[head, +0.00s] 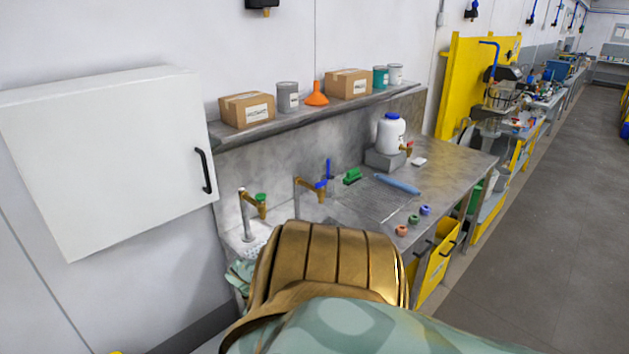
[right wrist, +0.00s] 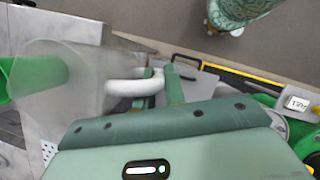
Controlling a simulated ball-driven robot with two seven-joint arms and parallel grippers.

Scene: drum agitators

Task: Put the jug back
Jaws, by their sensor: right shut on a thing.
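The jug (right wrist: 88,72) is a translucent, pale vessel with a white handle (right wrist: 130,88), at the left of the right wrist view. My right gripper (right wrist: 162,82) is shut on the handle. A green object (right wrist: 35,75) shows at the jug's left and partly through its wall; I cannot tell whether it is in the jug or behind it. In the head view I cannot see the jug or the right gripper; my own arm covers the near part of the bench. My left gripper is in neither view.
The steel bench (head: 445,165) carries a white container with a blue lid (head: 390,132), a green brush (head: 352,175) and small coloured rings (head: 414,219). Taps (head: 252,203) stand over the sink. A shelf (head: 300,121) holds boxes and cans. The floor at right is clear.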

